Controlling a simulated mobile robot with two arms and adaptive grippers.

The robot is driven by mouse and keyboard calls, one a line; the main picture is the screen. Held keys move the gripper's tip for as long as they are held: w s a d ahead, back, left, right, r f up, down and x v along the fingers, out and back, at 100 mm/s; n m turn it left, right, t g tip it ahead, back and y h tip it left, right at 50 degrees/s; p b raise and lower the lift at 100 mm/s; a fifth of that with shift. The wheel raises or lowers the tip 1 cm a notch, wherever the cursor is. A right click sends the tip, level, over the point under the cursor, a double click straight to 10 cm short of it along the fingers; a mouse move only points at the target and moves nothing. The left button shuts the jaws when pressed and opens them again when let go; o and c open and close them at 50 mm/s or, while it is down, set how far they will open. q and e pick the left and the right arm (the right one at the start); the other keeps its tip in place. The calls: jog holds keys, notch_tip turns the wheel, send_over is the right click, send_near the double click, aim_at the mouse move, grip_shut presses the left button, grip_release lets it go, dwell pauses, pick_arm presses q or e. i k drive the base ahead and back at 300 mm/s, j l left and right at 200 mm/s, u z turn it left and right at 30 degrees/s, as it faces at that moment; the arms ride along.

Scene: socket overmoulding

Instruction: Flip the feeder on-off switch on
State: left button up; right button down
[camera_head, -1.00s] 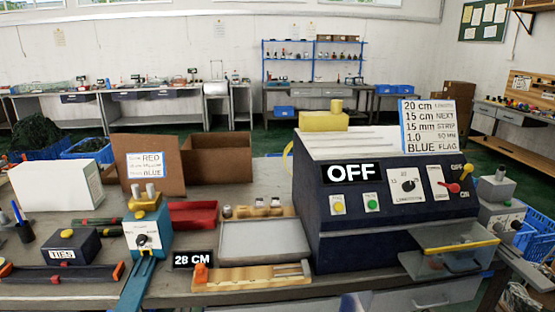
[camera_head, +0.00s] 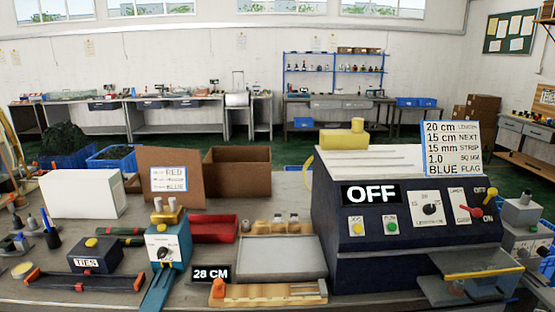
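The feeder (camera_head: 408,255) is a dark blue box with a light top at the right of the bench. Its display (camera_head: 371,194) reads OFF. A yellow button (camera_head: 356,227) and a green button (camera_head: 391,226) are at the panel's left. Neither of my grippers shows in this view.
A clear guard (camera_head: 480,287) with a yellow edge juts out below the switch. A grey tray (camera_head: 282,258), a wooden jig (camera_head: 270,293) and a blue device (camera_head: 166,248) stand left of the feeder. A settings card (camera_head: 452,148) stands on top.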

aim_at(491, 192)
jog(key=z, duration=1.3)
jog(key=i+l+u, duration=0.1)
jog(key=i, duration=0.35)
jog(key=i+l, duration=0.15)
jog(key=i, duration=0.3)
jog(key=j+u, duration=0.05)
